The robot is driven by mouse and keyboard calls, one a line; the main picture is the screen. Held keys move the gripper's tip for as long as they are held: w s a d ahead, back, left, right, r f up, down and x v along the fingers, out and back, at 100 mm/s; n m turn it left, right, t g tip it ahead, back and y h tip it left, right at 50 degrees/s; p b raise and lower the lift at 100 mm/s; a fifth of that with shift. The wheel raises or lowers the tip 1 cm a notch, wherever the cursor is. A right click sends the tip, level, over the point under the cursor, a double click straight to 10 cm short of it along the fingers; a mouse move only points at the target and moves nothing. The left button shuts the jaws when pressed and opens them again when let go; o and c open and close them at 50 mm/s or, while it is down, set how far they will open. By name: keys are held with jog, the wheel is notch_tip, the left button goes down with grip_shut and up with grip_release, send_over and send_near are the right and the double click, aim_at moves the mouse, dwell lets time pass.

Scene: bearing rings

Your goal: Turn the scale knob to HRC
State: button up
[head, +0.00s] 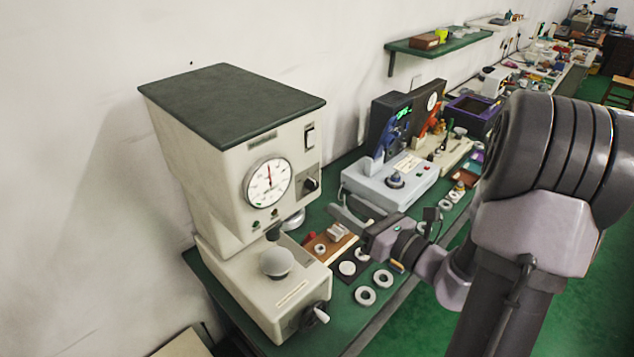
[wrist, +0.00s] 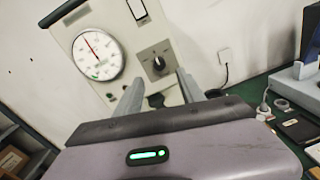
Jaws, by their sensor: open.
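The hardness tester (head: 205,180) is a cream machine with a dark green top, standing on the green bench. Its scale knob (head: 311,184) is a small black knob on a grey plate, right of the round dial (head: 267,182). In the wrist view the knob (wrist: 158,63) sits ahead, above and between my fingers, and the dial (wrist: 98,54) is to its left. The marks around the knob are too small to read. My gripper (head: 347,217) is open and empty, in front of the tester, lower than the knob and apart from it. It also shows in the wrist view (wrist: 160,90).
A rocker switch (head: 309,135) is above the knob. The tester's anvil (head: 276,262) and side handle (head: 320,314) are below. Several bearing rings (head: 366,295) lie on the bench near my wrist. A grey instrument (head: 390,185) stands to the right.

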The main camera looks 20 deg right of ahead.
aim_at(315, 186)
jog(key=p+x, duration=0.1)
jog(key=x, duration=0.8)
jog(key=shift+s+a, duration=0.1)
grip_shut()
